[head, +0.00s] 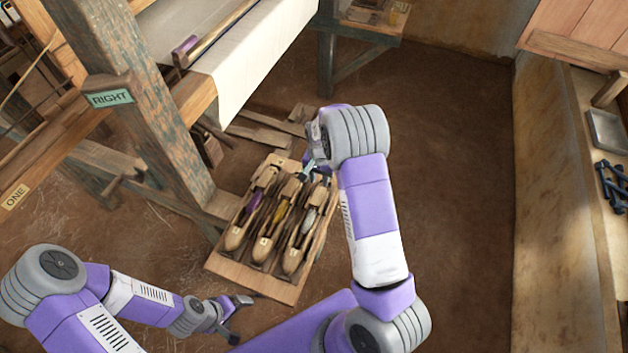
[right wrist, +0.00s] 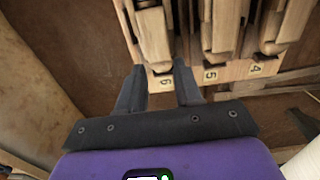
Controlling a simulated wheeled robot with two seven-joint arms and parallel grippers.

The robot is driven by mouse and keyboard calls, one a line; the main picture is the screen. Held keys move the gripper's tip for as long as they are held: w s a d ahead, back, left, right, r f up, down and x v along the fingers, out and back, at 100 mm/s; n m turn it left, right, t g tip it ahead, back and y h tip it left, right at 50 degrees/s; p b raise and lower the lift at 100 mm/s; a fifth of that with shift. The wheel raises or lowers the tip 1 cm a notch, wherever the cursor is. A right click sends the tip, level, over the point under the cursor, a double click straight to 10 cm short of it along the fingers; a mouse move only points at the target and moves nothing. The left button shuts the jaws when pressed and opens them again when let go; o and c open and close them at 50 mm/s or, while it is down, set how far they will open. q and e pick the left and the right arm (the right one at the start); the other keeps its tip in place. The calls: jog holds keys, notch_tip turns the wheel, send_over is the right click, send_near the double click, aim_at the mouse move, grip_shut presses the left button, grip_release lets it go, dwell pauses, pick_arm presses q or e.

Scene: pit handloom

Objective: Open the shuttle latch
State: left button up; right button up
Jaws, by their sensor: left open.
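Several wooden shuttles lie side by side on a wooden rack board (head: 284,291) on the floor. Their bobbins show purple (head: 252,206), yellow (head: 280,214) and pale grey (head: 308,220). I cannot make out a shuttle latch. My right gripper (head: 307,171) is over the far right end of the rack, partly hidden by its own wrist. In the right wrist view its fingers (right wrist: 160,82) stand apart with nothing held, near the tag 6 (right wrist: 163,82) below one shuttle end (right wrist: 152,38). My left gripper (head: 238,315) is open and empty, beside the near edge of the rack.
The loom post (head: 165,150) with a RIGHT sign (head: 110,98) stands left of the rack. White cloth (head: 255,70) hangs from the loom behind. A ledge with a metal tray (head: 606,130) runs along the right wall. The floor right of my right arm is clear.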

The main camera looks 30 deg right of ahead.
aim_at(320, 192)
jog(key=f, duration=0.4)
jog(key=f+b, duration=0.1)
jog(key=f, duration=0.1)
jog(key=shift+s+f, duration=0.25)
jog(key=shift+s, duration=0.05)
grip_shut()
